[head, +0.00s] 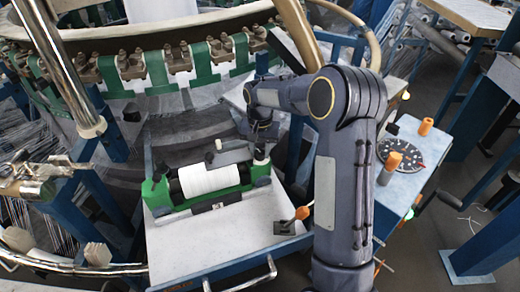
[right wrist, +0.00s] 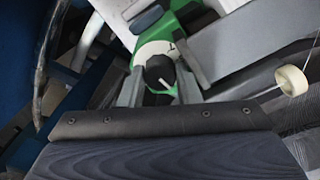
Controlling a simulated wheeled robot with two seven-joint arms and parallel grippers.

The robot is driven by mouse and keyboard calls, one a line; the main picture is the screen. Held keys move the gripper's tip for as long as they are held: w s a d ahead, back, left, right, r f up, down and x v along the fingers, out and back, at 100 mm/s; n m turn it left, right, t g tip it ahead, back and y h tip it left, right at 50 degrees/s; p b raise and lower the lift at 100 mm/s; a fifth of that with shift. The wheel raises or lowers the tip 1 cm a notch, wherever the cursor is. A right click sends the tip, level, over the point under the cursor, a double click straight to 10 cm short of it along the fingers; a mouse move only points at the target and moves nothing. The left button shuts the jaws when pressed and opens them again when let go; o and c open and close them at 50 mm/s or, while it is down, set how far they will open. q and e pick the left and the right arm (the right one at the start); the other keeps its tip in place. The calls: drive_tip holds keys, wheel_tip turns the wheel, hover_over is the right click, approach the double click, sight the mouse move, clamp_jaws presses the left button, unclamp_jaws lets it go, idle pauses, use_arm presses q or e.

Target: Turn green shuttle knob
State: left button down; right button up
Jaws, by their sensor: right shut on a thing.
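The green shuttle (head: 164,196) lies on a white-topped cart with a white spool (head: 208,180) between its ends. Its black knob (right wrist: 160,72), with a white pointer line, sits on a white dial at the green end in the right wrist view. My right gripper (right wrist: 160,86) has its grey fingers on both sides of this knob, shut on it. In the head view my right gripper (head: 261,140) reaches down to the shuttle's right rear end, and my arm hides part of the area. My left gripper is not in view.
The white tray top (head: 180,252) has free room in front of the shuttle. A small orange-knobbed lever (head: 302,212) stands at its right. A side cabinet (head: 415,160) carries a dark dial and orange knobs. The loom ring (head: 140,70) curves behind.

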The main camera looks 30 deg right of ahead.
sight(260, 152)
idle(0.4)
drive_tip(key=o, duration=0.7)
drive_tip(key=shift+r, duration=0.1)
wheel_tip(260, 152, up, 8)
drive_tip(key=shift+f, duration=0.15)
drive_tip(key=shift+p, duration=0.3)
